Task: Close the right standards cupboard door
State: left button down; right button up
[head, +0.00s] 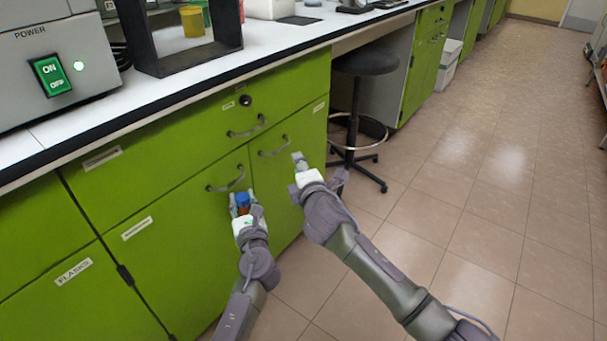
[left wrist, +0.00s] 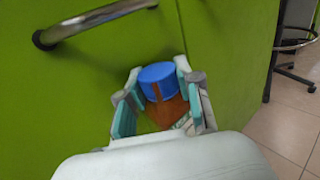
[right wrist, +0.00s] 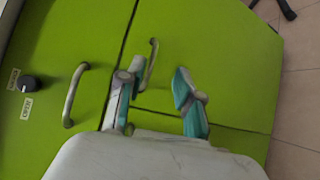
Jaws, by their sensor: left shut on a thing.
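The green right cupboard door (head: 287,190) looks flush with the front, with its curved metal handle (head: 273,147) near the top. In the right wrist view the handle (right wrist: 151,62) shows just beyond my right gripper (right wrist: 158,80), which is open and empty. In the head view my right gripper (head: 298,173) is in front of the door, right of the handle; I cannot tell if it touches. My left gripper (head: 241,205) is shut on a brown bottle with a blue cap (left wrist: 157,80), in front of the cupboard near the seam between the doors.
The left door handle (head: 226,180) is above my left gripper. A drawer (head: 190,140) with a handle and a round knob (head: 245,100) sits above the doors. A black stool (head: 363,65) stands right of the cupboard. The tiled floor (head: 470,190) to the right is clear.

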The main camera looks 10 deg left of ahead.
jog(key=shift+v, duration=1.8)
